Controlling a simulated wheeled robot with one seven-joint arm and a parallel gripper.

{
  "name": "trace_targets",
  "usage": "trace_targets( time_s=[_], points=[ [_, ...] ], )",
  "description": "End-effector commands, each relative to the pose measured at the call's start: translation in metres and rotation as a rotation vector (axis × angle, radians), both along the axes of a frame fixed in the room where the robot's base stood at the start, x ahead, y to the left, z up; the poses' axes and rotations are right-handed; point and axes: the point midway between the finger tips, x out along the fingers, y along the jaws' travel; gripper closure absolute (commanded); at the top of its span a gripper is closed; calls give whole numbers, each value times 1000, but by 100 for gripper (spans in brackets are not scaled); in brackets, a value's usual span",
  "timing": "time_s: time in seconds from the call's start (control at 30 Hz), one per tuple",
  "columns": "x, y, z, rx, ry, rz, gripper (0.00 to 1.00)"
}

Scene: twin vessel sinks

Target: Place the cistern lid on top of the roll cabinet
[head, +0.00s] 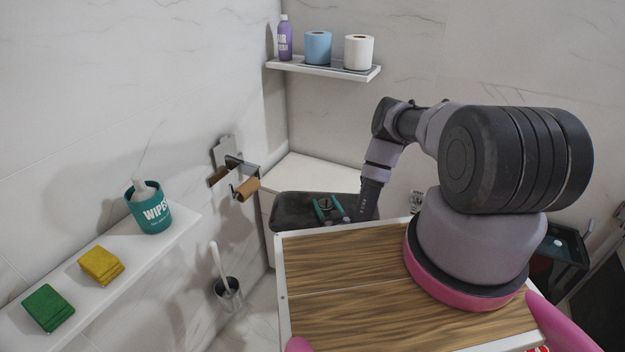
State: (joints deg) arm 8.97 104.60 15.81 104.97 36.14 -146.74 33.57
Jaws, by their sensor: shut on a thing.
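A dark grey slab with rounded corners, which I take for the cistern lid (291,209), shows beyond my wooden deck, in front of a white-topped cabinet. My gripper (328,208), with teal fingers, points down over the slab's right part and is shut on it, apparently at a small raised part. The slab looks about level; its near edge is partly hidden by the deck. The white cabinet (318,174) in the corner, which I take for the roll cabinet, has a bare visible top. The slab overlaps its front in this view; I cannot tell whether they touch.
A wall shelf (325,69) above the cabinet carries a purple bottle and two rolls. A wall holder with brown rollers (246,188) juts out left of the cabinet. The left shelf (143,257) holds wipes and cloths; a brush holder (229,294) is below.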

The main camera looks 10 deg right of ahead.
Motion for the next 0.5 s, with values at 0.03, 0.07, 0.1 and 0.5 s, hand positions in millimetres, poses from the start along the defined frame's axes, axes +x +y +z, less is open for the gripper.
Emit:
trace_targets(
  time_s=[0.03,0.07,0.1,0.5],
  points=[
    [10,4,3,-2,-11,7,100],
    [16,5,3,-2,-11,6,100],
    [25,7,4,-2,-13,8,100],
    [114,20,3,0,-10,4,100]
  ],
)
